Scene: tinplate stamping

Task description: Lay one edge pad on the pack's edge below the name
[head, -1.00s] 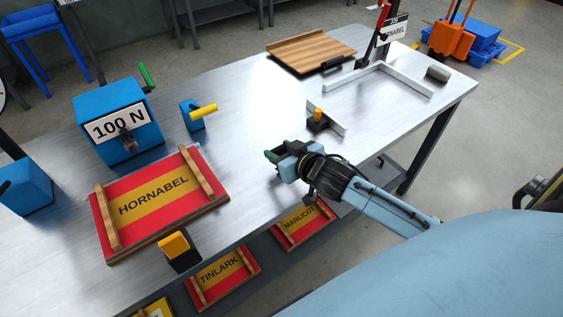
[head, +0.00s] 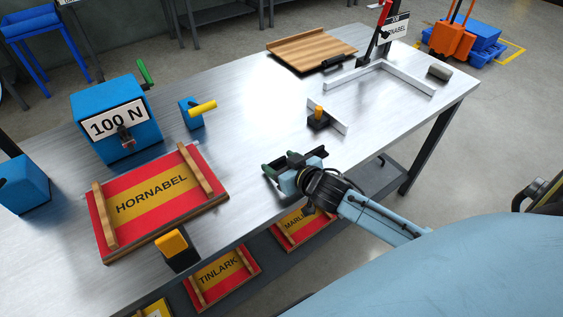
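The pack (head: 160,219) marked HORNABEL is a red board with a yellow band. It lies flat at the front left of the bench, with a wooden strip (head: 104,215) along its left side and another (head: 196,170) along its right. Its edge below the name looks bare. A black block with a yellow top (head: 173,244) stands at the bench's front edge, just below the pack; I cannot tell whether it holds edge pads. My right gripper (head: 291,164) is right of the pack over the front edge, its dark green-tipped fingers apart and nothing seen between them. My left gripper is out of view.
A blue 100 N box (head: 117,119) and a blue block with a yellow handle (head: 194,113) stand behind the pack. A white angle frame (head: 405,78), a small black-and-yellow piece (head: 318,118) and a wooden board (head: 311,50) lie farther right. The bench (head: 243,130) is clear mid-span.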

